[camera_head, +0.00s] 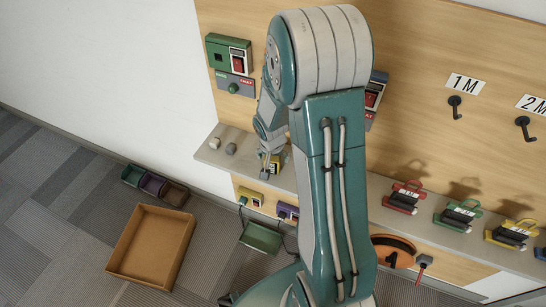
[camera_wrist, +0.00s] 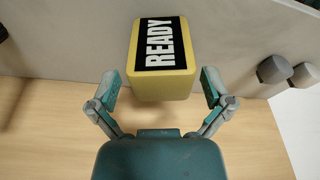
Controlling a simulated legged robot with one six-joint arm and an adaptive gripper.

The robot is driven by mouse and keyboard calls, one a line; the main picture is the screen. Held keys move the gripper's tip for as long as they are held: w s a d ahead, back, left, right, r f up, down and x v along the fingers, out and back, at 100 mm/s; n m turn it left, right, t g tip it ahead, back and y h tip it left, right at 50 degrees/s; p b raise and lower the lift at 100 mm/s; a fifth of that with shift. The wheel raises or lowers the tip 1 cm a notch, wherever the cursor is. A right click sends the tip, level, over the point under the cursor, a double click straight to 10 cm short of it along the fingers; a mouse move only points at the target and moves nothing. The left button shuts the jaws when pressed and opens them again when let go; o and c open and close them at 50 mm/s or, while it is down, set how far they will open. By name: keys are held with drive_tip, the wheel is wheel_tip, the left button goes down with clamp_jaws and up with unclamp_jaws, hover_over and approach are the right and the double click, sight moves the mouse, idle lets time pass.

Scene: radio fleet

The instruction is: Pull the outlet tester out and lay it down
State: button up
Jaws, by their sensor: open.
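A yellow block with a black label reading READY (camera_wrist: 161,45) is at the top centre of the wrist view; I take it for the outlet tester. My gripper (camera_wrist: 160,84) is open, one finger on each side of the block, with gaps visible between the fingers and its sides. In the head view, my gripper (camera_head: 268,172) is down at the grey shelf, beside a small yellow piece (camera_head: 279,162) that it partly covers. I cannot tell whether the block is plugged in or simply resting.
Two grey knobs (camera_head: 222,146) sit on the grey shelf (camera_head: 205,154) left of my gripper. A green unit with a red switch (camera_head: 229,55) is on the wooden panel. Several coloured-frame devices (camera_head: 404,197) stand on the right. An empty cardboard box (camera_head: 152,246) is on the floor.

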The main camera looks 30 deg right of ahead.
drive_tip(key=v, duration=1.1)
drive_tip(key=shift+r, duration=0.4)
drive_tip(key=s+a+r+n+t, duration=0.1)
drive_tip(key=s+a+r+n, duration=0.2)
drive_tip(key=s+a+r, duration=0.2)
drive_tip(key=s+a+r+n+t+y, duration=0.1)
drive_tip(key=s+a+r+n, duration=0.3)
drive_tip(key=s+r, duration=0.6)
drive_tip(key=shift+s+a+r+t+y, duration=0.3)
drive_tip(key=shift+s+a+t, duration=0.5)
drive_tip(key=shift+s, duration=0.05)
